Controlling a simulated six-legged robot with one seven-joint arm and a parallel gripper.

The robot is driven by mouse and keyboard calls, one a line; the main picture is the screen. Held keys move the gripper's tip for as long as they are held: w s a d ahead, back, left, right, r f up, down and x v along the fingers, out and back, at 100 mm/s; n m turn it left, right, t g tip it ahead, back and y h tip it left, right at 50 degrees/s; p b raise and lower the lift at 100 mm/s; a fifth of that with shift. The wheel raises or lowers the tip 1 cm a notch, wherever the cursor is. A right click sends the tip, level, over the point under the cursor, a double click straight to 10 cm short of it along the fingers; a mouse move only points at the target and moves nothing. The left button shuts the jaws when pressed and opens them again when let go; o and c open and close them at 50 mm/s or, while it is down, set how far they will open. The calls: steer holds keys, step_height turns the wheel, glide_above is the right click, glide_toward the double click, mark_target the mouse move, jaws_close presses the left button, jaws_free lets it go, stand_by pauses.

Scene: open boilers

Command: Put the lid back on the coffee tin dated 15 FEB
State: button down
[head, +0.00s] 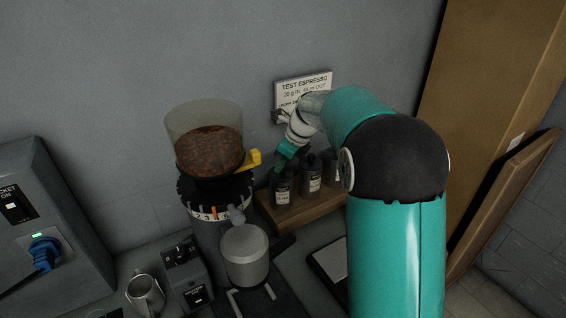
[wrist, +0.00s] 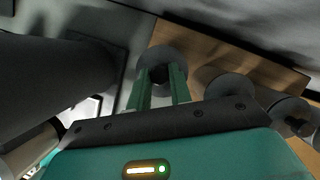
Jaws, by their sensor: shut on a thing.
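My gripper (head: 281,164) points down at the left tin (head: 283,193) in the head view. In the wrist view my gripper (wrist: 161,88) has its two green fingers shut on the dark knob of a round grey lid (wrist: 152,58). Whether the lid touches the tin I cannot tell. A middle tin (head: 311,179) stands to its right, and a third tin (head: 329,173) is partly hidden by my arm. Two round tops, one nearer (wrist: 230,88) and one farther right (wrist: 288,113), show in the wrist view. The labels are too small to read a date.
The tins stand on a wooden stand (head: 305,209). A coffee grinder (head: 207,160) with beans and a yellow lever (head: 251,159) is close on the left. A "TEST ESPRESSO" sign (head: 303,89) is on the wall behind. A metal jug (head: 145,293) is at the lower left.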

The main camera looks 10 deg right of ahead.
stand_by(0.3)
steer(key=c, duration=0.7)
jaws_free()
steer(key=shift+r, duration=3.45)
jaws_close()
steer(key=shift+f, duration=1.35)
